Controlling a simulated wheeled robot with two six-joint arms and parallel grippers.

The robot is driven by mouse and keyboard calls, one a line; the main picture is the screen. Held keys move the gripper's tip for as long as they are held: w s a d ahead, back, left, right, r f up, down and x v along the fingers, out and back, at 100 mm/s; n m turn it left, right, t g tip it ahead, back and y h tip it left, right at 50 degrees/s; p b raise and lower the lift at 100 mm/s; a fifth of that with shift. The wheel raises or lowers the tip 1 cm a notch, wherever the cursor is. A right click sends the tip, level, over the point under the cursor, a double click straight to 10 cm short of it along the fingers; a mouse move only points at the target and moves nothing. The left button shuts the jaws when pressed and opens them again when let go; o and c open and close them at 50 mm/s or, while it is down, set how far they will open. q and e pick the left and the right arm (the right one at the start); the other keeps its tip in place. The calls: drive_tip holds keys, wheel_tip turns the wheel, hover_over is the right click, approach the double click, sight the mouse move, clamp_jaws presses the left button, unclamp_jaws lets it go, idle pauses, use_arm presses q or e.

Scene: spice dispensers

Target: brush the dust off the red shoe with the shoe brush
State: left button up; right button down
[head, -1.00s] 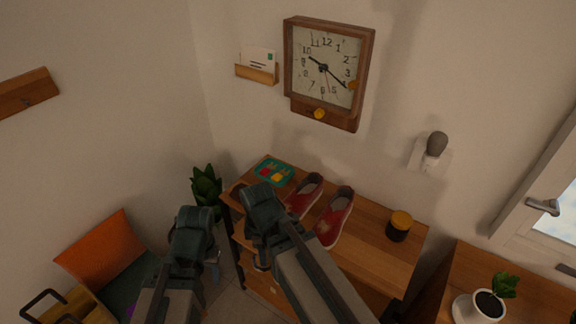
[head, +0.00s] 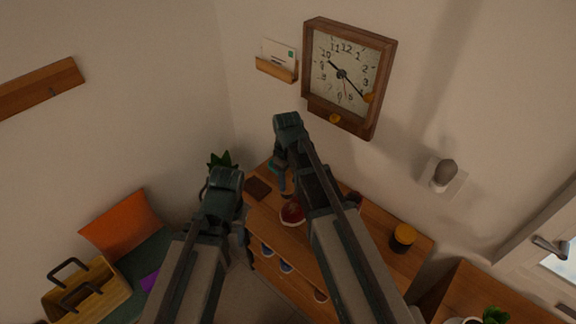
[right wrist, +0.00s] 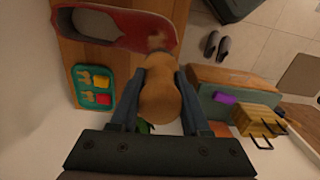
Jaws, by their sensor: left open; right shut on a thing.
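The red shoe (right wrist: 125,28) lies on the wooden cabinet top and crosses the upper left of the right wrist view, with a pale dusty patch near its toe. In the head view a red shoe (head: 291,214) shows only partly, behind my right arm. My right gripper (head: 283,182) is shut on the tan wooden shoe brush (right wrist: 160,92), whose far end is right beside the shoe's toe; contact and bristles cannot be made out. The brush is hidden in the head view. My left gripper (head: 246,246) is open and empty in front of the cabinet.
On the cabinet top (head: 352,245) are a dark jar with an orange lid (head: 403,237), a flat brown item (head: 257,188) and a teal tray (right wrist: 80,99) with coloured pieces. A clock (head: 347,75) hangs above. A bench with an orange cushion (head: 120,222) stands left.

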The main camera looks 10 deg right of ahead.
drive_tip(key=shift+w+d+r+m, duration=0.15)
drive_tip(key=shift+w+r+m, duration=0.25)
drive_tip(key=shift+w, duration=0.35)
use_arm(q)
drive_tip(key=shift+r, duration=0.35)
drive_tip(key=shift+f, duration=0.15)
use_arm(e)
drive_tip(key=shift+s+f, duration=0.1)
drive_tip(key=shift+f, duration=0.05)
